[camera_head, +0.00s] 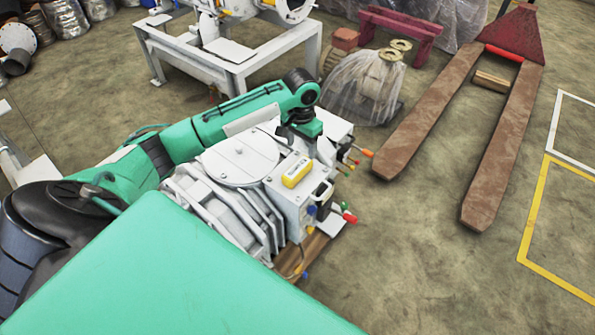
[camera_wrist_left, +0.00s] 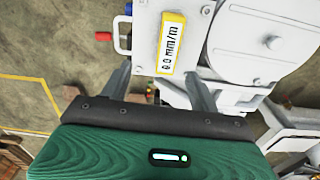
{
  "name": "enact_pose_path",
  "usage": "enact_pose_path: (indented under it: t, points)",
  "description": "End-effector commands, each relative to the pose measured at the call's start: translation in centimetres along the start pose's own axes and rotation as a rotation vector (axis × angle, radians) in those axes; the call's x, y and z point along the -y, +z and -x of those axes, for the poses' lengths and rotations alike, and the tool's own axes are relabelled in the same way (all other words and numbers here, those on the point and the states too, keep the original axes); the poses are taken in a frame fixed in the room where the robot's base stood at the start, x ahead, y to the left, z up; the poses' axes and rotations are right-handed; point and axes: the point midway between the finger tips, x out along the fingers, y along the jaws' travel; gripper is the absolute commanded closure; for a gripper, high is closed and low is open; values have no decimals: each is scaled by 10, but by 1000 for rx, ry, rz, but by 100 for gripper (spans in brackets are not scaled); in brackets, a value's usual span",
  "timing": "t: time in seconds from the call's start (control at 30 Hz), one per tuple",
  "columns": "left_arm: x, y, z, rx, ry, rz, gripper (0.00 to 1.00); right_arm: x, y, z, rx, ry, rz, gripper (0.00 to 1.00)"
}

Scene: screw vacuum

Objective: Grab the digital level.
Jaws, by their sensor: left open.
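The digital level (camera_head: 297,172) is a small yellow block with a white face. It lies on top of a light grey box (camera_head: 285,200) on the white screw vacuum machine (camera_head: 238,160). In the left wrist view the level (camera_wrist_left: 171,42) shows upright in the picture, beyond the fingertips. My left gripper (camera_head: 300,138) is above the machine, a little behind the level in the head view. In the left wrist view its two fingers (camera_wrist_left: 160,82) are apart with nothing between them. The gripper is not touching the level. My right gripper is not in view.
The grey box has a handle (camera_wrist_left: 121,34) and coloured knobs beside the level. A plastic-wrapped motor (camera_head: 365,88) and a rusty pallet jack (camera_head: 500,140) stand to the right. A white frame (camera_head: 220,60) stands behind. The floor at lower right is clear.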

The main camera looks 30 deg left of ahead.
Motion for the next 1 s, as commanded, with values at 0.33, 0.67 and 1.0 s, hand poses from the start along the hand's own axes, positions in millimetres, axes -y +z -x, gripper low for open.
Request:
enact_pose_path:
  t: [0.33, 0.67, 1.0]
  points:
    - [18, -6, -19, 14, -4, 44, 38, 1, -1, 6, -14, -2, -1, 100]
    - [18, -6, -69, 10, -4, 42, 38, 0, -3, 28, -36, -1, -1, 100]
    - [17, -3, -100, 12, -5, 42, 38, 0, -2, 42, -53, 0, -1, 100]
